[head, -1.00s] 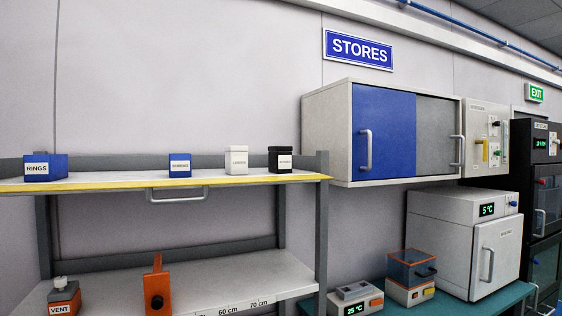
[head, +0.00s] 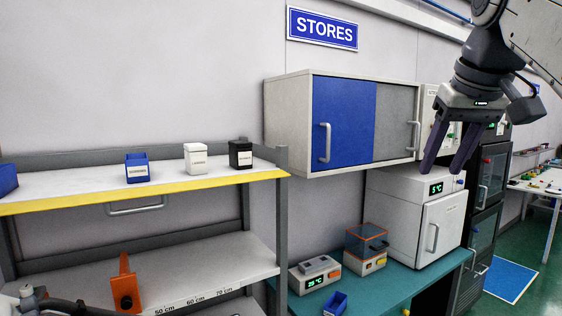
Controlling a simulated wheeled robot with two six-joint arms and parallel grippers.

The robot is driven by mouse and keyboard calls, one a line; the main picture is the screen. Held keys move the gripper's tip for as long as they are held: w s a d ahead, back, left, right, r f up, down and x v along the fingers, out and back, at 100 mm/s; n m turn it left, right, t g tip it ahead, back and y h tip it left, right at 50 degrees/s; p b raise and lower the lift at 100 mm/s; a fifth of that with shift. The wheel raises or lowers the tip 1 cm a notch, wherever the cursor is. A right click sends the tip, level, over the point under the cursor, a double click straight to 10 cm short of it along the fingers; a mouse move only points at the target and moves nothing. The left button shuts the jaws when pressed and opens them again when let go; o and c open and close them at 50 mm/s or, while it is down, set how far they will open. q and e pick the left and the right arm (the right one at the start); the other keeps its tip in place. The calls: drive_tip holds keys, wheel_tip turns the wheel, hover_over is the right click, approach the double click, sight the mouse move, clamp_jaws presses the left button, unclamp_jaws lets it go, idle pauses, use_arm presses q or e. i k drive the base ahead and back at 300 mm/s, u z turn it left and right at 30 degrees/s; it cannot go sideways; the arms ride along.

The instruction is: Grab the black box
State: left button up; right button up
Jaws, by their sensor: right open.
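The black box (head: 241,154) stands upright at the right end of the upper shelf (head: 75,192), with a pale label on its front. A white box (head: 196,159) stands just left of it, and a blue open bin (head: 137,168) stands further left. My right gripper (head: 446,172) hangs at the upper right, fingers pointing down and apart, empty. It is well to the right of the black box, in front of the wall cabinet and white oven. Part of my left arm may show at the lower left edge; its gripper cannot be made out.
A grey post (head: 282,225) stands at the shelf's right end, close to the black box. The wall cabinet (head: 291,135) with a blue door hangs right of the shelf. Below it, a teal bench (head: 385,284) holds the oven (head: 402,207) and small devices.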

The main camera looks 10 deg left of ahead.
sight(240, 152)
drive_tip(key=z, duration=0.35)
drive_tip(key=i, duration=1.15)
drive_tip(key=u, duration=1.5)
drive_tip(key=i, duration=0.5)
